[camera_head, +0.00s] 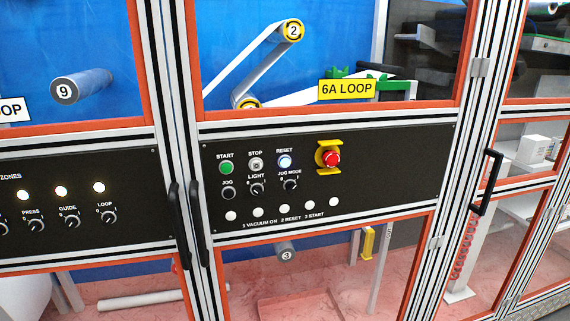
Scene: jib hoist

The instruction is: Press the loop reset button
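The reset button (285,161) is a small round button with a lit white-blue cap under the label RESET. It sits on the black control panel (400,165) below the yellow 6A LOOP sign (347,90). To its left are the dark-centred stop button (256,164) and the green start button (226,167). The jog mode knob (290,184) is just below it. Neither of my grippers shows in the head view.
A red emergency stop (331,158) with a yellow guard sticks out right of the reset button. Black door handles (196,225) stand out left of the panel, and another handle (487,182) is at the right. A second panel (130,180) with knobs is at the left.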

